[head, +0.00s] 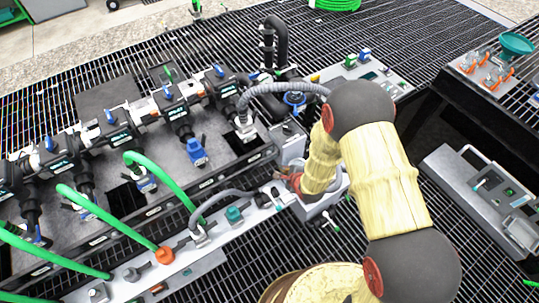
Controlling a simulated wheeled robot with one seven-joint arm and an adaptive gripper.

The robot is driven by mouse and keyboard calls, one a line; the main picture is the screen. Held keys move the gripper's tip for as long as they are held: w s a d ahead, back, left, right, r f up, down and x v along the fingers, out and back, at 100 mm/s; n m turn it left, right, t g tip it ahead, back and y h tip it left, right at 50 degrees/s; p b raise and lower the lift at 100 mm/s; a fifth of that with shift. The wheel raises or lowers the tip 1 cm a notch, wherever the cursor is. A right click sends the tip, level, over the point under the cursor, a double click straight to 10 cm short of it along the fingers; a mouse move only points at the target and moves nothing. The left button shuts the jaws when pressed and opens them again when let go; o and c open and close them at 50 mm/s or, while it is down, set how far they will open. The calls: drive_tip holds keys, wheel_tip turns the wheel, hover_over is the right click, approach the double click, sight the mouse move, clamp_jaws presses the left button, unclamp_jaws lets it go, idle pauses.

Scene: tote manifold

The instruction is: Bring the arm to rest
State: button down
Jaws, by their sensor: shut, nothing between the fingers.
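My arm, with pale yellow links and dark joints, rises from the bottom of the head view and bends down to the left. My gripper (284,174) is at its end, small and partly hidden by the wrist, over the right end of the grey connector strip (128,270). It is shut, and I see nothing held in it. I cannot tell whether it touches the strip or the grey box beside it.
A black manifold (118,137) with blue-handled valves stands left on a grated table. A control box (490,195) lies right, below a side table with a green funnel (516,43).

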idle(0.3)
drive_tip(key=s+d+f+n+g+h, duration=0.2)
drive_tip(key=s+d+f+n+g, duration=0.25)
drive_tip(key=s+n, duration=0.4)
drive_tip(key=s+d+r+n+g+h, duration=0.1)
drive_tip(key=s+d+r+n+g, duration=0.1)
drive_tip(key=s+r+n, duration=0.15)
drive_tip(key=s+d+r+n+t, duration=0.1)
drive_tip(key=s+r, duration=0.3)
drive_tip(key=r, duration=1)
drive_tip(key=s+d+r+n+t, duration=0.1)
drive_tip(key=s+d+r+n, duration=0.2)
drive_tip(key=r, duration=1.2)
drive_tip(key=s+d+r+n+t, duration=0.1)
drive_tip(key=s+d+r+n, duration=0.2)
drive_tip(key=s+r, duration=0.4)
wheel_tip(320, 180, up, 8)
drive_tip(key=shift+d+r+t, duration=0.1)
drive_tip(key=shift+d+t, duration=0.25)
drive_tip(key=shift+d, duration=0.2)
